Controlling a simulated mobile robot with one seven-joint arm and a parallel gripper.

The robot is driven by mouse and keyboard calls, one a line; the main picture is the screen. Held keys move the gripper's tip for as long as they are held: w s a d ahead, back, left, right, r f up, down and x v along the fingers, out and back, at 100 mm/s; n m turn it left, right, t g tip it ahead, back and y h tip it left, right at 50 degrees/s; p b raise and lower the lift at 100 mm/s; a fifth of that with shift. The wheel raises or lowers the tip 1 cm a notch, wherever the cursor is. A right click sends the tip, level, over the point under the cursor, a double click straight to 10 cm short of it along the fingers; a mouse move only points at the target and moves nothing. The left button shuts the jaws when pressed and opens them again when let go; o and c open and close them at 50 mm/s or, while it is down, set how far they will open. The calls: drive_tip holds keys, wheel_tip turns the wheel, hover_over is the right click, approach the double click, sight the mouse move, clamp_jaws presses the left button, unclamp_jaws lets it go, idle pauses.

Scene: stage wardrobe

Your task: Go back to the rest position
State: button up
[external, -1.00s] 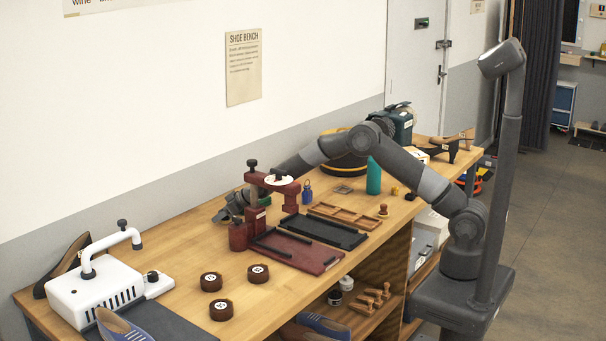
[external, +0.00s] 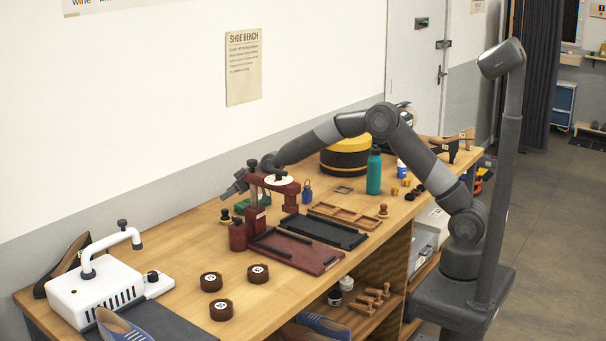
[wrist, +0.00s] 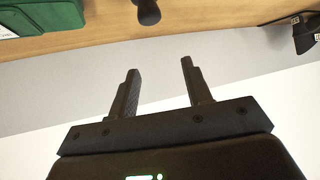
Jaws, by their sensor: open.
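My gripper (external: 234,190) is raised above the back left part of the bench, behind the dark red press (external: 258,205). In the wrist view my gripper (wrist: 157,80) has its two fingers apart with nothing between them. The fingers show against the grey and white wall. My arm reaches from the right across the bench, with its elbow raised. Part of my gripper's far side is hard to make out in the external view.
The wooden bench (external: 185,243) holds a white machine (external: 95,290), several dark round tins (external: 258,273), a teal bottle (external: 374,172), a wooden tray (external: 345,216) and a yellow and black round box (external: 345,158). A green box (wrist: 40,15) shows in the wrist view. The wall is close behind.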

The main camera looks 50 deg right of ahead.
drive_tip(key=shift+r, duration=0.55)
drive_tip(key=s+d+r+m+g+h, duration=0.1)
drive_tip(key=s+d+r, duration=0.7)
drive_tip(key=s, duration=0.4)
drive_tip(key=s+d+r+m+g+h, duration=0.1)
drive_tip(key=s+d+r+h, duration=0.1)
drive_tip(key=s+d+r, duration=0.8)
drive_tip(key=s+d+f, duration=0.1)
drive_tip(key=s+d, duration=0.1)
drive_tip(key=s, duration=0.9)
drive_tip(key=s+d+f+m+g, duration=0.1)
drive_tip(key=s+d+f, duration=0.1)
drive_tip(key=s, duration=0.8)
drive_tip(key=s+d+f+m+g+h, duration=0.1)
drive_tip(key=s+d+f, duration=0.1)
drive_tip(key=s, duration=0.9)
drive_tip(key=shift+s+d+f, duration=0.25)
drive_tip(key=shift+s+d, duration=0.1)
drive_tip(key=shift+d, duration=0.2)
idle(1.5)
